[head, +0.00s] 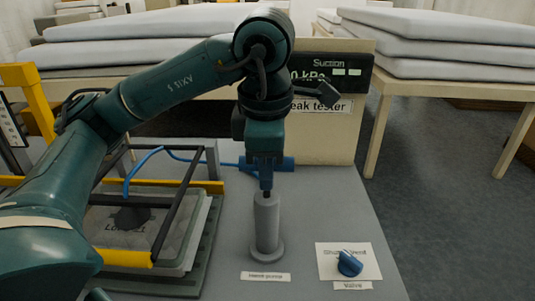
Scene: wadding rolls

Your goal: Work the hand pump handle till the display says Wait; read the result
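The hand pump (266,225) is an upright grey cylinder on a round foot, with a "Hand pump" label in front. A blue bar (286,163), seemingly its handle, shows at the level of my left gripper (266,184). The gripper points straight down over the pump top and covers the middle of the bar. Its fingers overlap the bar, and I cannot tell whether they are closed on it. The dark display (353,73) reads "Suction" and "0 kPa", with two pale green blocks lit. My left arm hides its left part. My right gripper is out of view.
A blue valve knob (350,263) sits on a white plate at the right. A grey box with a yellow and black frame (153,258) and a blue hose (143,162) are at the left. Pale rolls or pads (440,45) lie on tables behind.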

